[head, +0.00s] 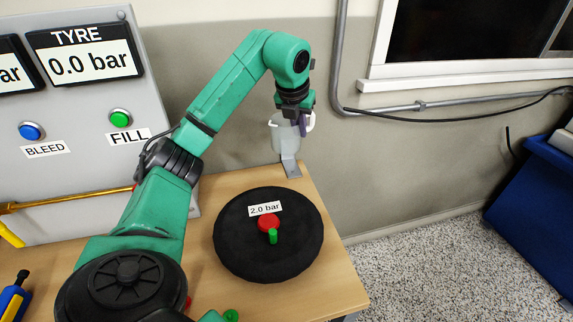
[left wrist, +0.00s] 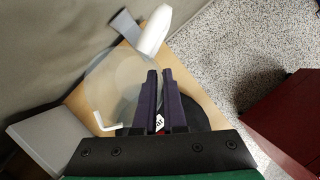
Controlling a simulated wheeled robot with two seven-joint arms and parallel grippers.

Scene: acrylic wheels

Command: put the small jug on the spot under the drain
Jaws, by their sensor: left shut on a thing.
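A pale translucent vessel (head: 283,137), which looks like the small jug, is at the far right corner of the table beside the wall. My left gripper (head: 303,122) is shut beside it, pointing down. In the left wrist view its fingers (left wrist: 155,98) are almost together, and the round translucent vessel (left wrist: 105,80) is next to them. The part gripped is hard to make out. A white cylinder (left wrist: 155,32), possibly the drain, shows beyond the vessel near a grey bracket (head: 290,166). The spot under the drain cannot be made out. My right gripper is out of view.
A black wheel (head: 240,250) with a red hub and a "2.0 bar" label (head: 265,209) lies on the wooden table (head: 330,275). A grey panel (head: 80,150) with gauges and buttons stands at left. A blue bin (head: 540,205) stands on the floor at right.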

